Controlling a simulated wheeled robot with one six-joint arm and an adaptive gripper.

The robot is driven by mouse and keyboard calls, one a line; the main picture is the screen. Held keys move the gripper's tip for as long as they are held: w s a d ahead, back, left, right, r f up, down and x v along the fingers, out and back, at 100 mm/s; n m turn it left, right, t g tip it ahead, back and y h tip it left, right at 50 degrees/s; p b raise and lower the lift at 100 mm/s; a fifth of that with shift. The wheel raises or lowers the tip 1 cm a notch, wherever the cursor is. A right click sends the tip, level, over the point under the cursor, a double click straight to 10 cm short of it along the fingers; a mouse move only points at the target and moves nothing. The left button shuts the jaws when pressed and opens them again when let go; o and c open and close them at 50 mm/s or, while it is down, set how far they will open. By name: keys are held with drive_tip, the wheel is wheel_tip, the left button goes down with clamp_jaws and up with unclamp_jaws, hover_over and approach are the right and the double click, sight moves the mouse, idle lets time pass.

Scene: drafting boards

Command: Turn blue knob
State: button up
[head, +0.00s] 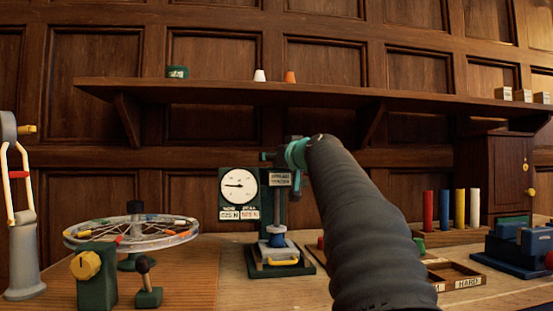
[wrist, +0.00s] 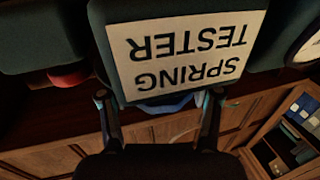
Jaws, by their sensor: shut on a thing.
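In the wrist view, the upside-down SPRING TESTER label (wrist: 187,55) fills the upper middle. My gripper (wrist: 158,101) has a finger on each side of the blue knob (wrist: 165,106) and is shut on it. Only a blue strip of the knob shows below the label. The head view does not show the knob clearly.
A spoked wheel (head: 132,233) on a stand and a yellow knob (head: 86,265) on a green block are at left. Red, blue, yellow and white posts (head: 445,210) and a blue vise (head: 520,248) are at right. A wooden shelf (head: 300,93) runs above.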

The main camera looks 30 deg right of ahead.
drive_tip(key=o, duration=1.1)
drive_tip(key=shift+o, duration=0.2)
drive_tip(key=shift+s, duration=0.1)
drive_tip(key=s, duration=1.1)
drive_tip(key=shift+s, duration=0.4)
drive_tip(key=shift+a, duration=0.1)
